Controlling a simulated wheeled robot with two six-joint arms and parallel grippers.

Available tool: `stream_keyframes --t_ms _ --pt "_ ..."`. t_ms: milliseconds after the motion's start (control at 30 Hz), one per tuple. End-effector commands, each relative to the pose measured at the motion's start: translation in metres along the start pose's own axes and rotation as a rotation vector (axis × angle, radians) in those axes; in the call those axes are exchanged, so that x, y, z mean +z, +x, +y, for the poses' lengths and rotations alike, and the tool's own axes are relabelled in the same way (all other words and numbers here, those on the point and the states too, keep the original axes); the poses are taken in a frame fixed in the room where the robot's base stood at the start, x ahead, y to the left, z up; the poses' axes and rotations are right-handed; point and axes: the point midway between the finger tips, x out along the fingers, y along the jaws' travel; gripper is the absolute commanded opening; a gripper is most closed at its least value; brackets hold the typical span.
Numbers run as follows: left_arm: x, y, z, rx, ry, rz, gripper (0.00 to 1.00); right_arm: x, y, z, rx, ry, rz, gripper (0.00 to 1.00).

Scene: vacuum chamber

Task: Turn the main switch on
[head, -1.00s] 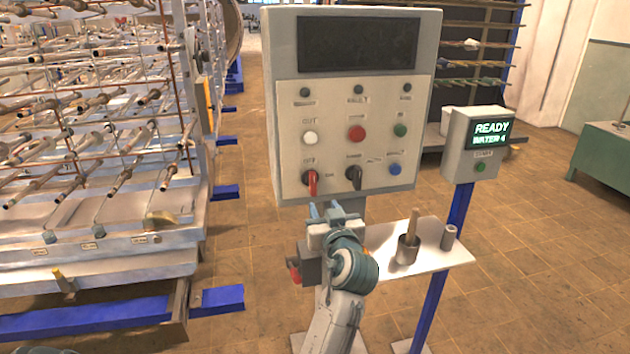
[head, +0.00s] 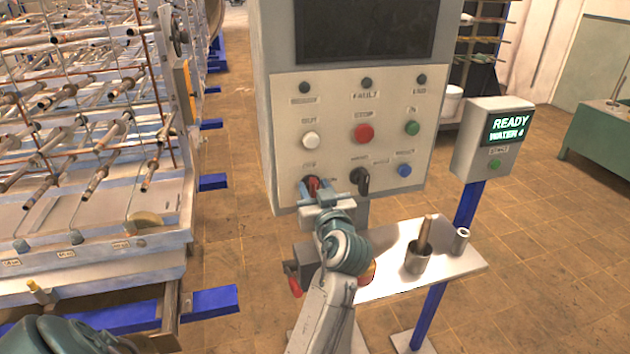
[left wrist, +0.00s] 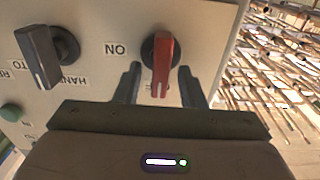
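The main switch is a red rotary handle (head: 312,184) at the lower left of the grey control panel (head: 286,120). In the left wrist view the red handle (left wrist: 162,62) stands between the two fingers, with a gap on each side, and an "ON" label is beside it. My left gripper (head: 328,194) is open at the panel face, its fingers around the handle; in the wrist view the fingertips (left wrist: 158,82) show. A black rotary knob (head: 363,181) is to the right of the red handle. My right gripper is not in view.
White, red, green and blue buttons sit above and right of the switches. A small shelf (head: 462,262) with a cup (head: 418,259) juts out below.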

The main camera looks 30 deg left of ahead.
Motion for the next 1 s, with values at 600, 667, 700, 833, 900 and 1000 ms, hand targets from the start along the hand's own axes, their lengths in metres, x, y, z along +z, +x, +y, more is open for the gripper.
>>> stream_keyframes --t_ms 600,667,700,833,900,1000 --pt "0.001 0.0 0.0 0.0 0.004 -0.001 0.0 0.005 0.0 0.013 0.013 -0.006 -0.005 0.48" --pt "0.001 0.0 0.0 0.0 0.012 -0.001 0.0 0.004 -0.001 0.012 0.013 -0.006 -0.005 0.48" --pt "0.001 0.0 0.0 0.0 0.02 -0.002 0.0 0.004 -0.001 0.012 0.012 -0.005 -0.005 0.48" --pt "0.0 0.0 0.001 0.0 0.064 -0.002 0.0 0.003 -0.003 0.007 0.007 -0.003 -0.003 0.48" --pt "0.0 0.0 0.002 0.0 0.101 -0.003 0.0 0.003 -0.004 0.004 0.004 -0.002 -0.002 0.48" --pt "0.001 0.0 0.003 0.0 0.17 -0.004 0.0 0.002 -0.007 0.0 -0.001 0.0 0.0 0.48"
